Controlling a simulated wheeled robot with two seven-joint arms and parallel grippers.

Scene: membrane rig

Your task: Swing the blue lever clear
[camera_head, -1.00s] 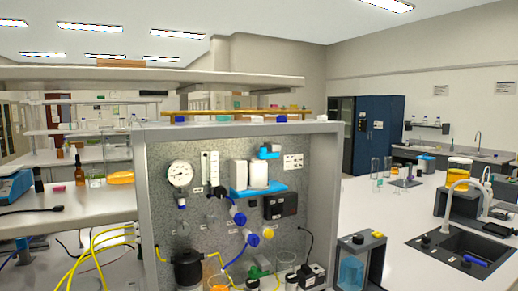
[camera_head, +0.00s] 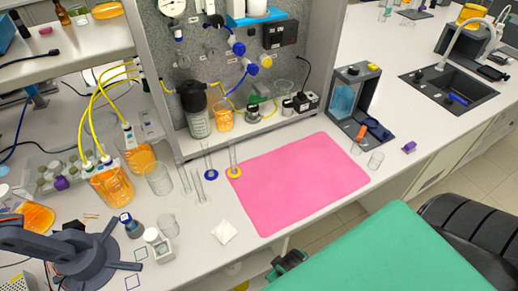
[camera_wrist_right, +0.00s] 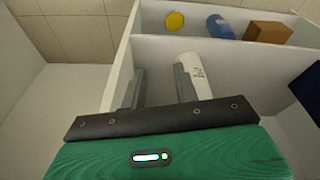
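No single blue lever stands out. Several blue handles sit on the speckled panel (camera_head: 215,72): an upper blue valve (camera_head: 237,47), a lower blue valve (camera_head: 250,67) and a blue-capped part (camera_head: 265,60) beside it. A blue tube runs down from them. A small blue-tipped part is under the gauge at upper left. My right gripper (camera_wrist_right: 159,68) is open, its two grey fingers apart with nothing between them. A white bottle (camera_wrist_right: 196,75) lies beside or behind its right finger. It is well away from the panel. My left gripper is not recognisable in view.
A pink mat (camera_head: 300,183) lies clear before the rig. Glass tubes, beakers of orange liquid (camera_head: 111,188) and yellow hoses crowd the left. A dark open-fronted holder (camera_head: 357,98) stands right of the rig. White compartment walls (camera_wrist_right: 235,52) surround my right gripper.

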